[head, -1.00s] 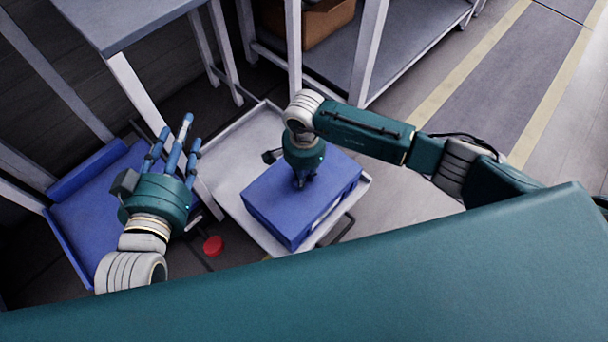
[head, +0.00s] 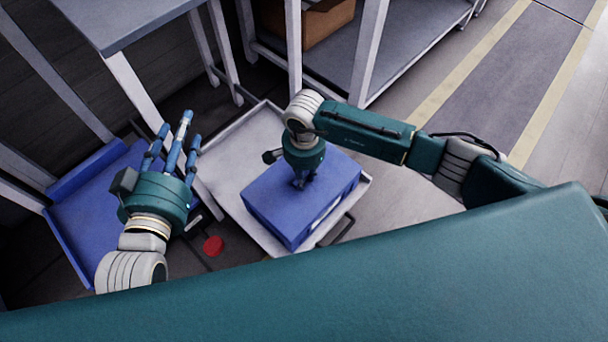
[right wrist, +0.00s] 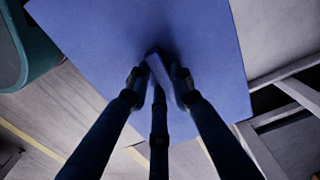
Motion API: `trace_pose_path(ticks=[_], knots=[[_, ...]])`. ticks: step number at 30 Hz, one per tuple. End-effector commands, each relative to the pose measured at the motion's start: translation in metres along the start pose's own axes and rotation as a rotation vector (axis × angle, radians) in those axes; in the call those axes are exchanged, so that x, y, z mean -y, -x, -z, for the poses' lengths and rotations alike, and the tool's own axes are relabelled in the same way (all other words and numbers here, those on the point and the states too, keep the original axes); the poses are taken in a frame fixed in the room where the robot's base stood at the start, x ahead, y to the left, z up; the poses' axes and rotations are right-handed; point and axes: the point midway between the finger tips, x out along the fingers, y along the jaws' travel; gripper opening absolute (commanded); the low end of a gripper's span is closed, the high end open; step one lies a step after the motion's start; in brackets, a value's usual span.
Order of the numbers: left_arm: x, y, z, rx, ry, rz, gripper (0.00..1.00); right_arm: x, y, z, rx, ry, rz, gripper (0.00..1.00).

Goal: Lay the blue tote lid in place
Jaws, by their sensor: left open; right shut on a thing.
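The blue tote (head: 290,228) stands on the grey cart top, and the blue lid (head: 332,172) lies over its top. It looks flat on the tote, but I cannot tell whether its edges are fully seated. My right gripper (head: 301,182) is above the lid's middle. In the right wrist view its fingers (right wrist: 158,75) are shut on a raised handle (right wrist: 155,62) at the centre of the lid, which also shows there (right wrist: 95,35). My left gripper (head: 177,140) is open and empty, fingers spread, to the left of the cart.
The grey cart (head: 222,150) has free room left of and behind the tote. A blue surface with a raised edge (head: 88,215) lies at the left. A red round button (head: 213,245) is near the cart's front. A grey table (head: 130,20) and a shelf with a brown box (head: 318,25) stand behind.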

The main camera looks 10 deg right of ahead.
Motion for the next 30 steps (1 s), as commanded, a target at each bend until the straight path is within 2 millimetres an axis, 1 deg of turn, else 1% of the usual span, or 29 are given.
trace_pose_path(ticks=[1, 4, 12, 16, 20, 27, 30], knots=[[0.000, 0.000, 0.000, 0.001, 0.000, 0.000, 0.43, 0.000, 0.000, 0.000, 0.000, 0.000, 0.001, 0.23], [0.000, 0.000, 0.000, 0.001, 0.000, 0.000, 0.43, 0.000, 0.000, 0.000, 0.000, 0.000, 0.001, 0.43], [0.000, -0.001, -0.001, 0.002, 0.000, 0.000, 0.43, 0.000, 0.000, 0.000, 0.000, 0.000, 0.000, 0.44], [0.000, -0.001, -0.001, 0.002, 0.000, 0.000, 0.43, 0.001, 0.007, 0.001, -0.001, 0.001, 0.002, 0.44], [0.000, 0.000, 0.000, 0.002, 0.000, 0.001, 0.43, 0.001, 0.028, 0.001, -0.002, 0.002, 0.004, 0.44], [0.001, 0.000, 0.000, 0.002, 0.000, 0.001, 0.43, 0.002, 0.080, 0.001, -0.001, 0.002, 0.004, 0.44], [0.001, 0.000, 0.000, 0.002, 0.000, 0.001, 0.43, 0.001, 0.097, 0.001, -0.002, 0.001, 0.003, 0.44]])
